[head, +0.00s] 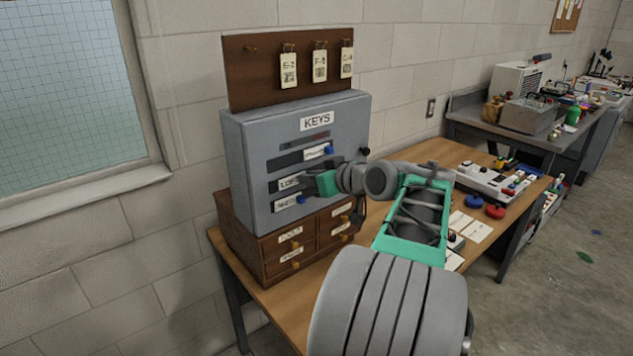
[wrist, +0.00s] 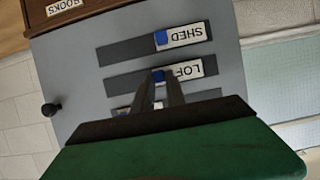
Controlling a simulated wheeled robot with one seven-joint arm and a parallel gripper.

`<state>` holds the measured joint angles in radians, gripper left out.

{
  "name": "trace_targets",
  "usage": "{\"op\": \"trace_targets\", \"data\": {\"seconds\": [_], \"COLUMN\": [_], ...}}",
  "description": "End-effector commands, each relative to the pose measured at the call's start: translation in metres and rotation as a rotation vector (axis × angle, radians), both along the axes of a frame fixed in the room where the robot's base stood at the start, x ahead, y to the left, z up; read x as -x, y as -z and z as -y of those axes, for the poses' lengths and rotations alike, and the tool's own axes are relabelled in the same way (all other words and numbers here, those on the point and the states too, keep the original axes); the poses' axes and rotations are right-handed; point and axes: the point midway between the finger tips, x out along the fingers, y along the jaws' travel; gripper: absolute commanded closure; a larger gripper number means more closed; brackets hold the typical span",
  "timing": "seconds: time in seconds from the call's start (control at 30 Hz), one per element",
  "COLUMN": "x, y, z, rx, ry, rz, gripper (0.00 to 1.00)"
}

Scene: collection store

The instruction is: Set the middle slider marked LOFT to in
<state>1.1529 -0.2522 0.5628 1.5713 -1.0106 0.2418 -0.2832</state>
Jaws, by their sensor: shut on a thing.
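The grey KEYS box (head: 245,150) stands on a wooden drawer unit. In the head view, my gripper (head: 312,184) reaches the box front from the right and hides the knob.
The SHED slider (wrist: 184,35) also sits at its slot's left end in the head view. The top slider (head: 317,152) stands further right. A round black knob (head: 365,152) projects from the box's right side. Key tags (head: 289,68) hang on a board above.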

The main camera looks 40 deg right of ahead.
Motion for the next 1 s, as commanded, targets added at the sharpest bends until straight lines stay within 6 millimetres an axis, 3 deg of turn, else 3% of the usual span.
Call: {"op": "trace_targets", "data": {"seconds": [0.13,0.47,0.5,0.7,1.0], "x": [-0.001,-0.002,-0.003,-0.002,0.001], "y": [-0.001,-0.003,-0.002,-0.002,-0.002], "z": [-0.019,-0.026,-0.026,-0.025,-0.022], "rx": [0.007,0.002,0.003,0.003,0.002], "ry": [0.002,-0.006,-0.007,-0.004,0.000], "rz": [0.008,0.006,0.006,0.005,0.004], "gripper": [1.00,1.00,0.80,0.64,0.62]}}
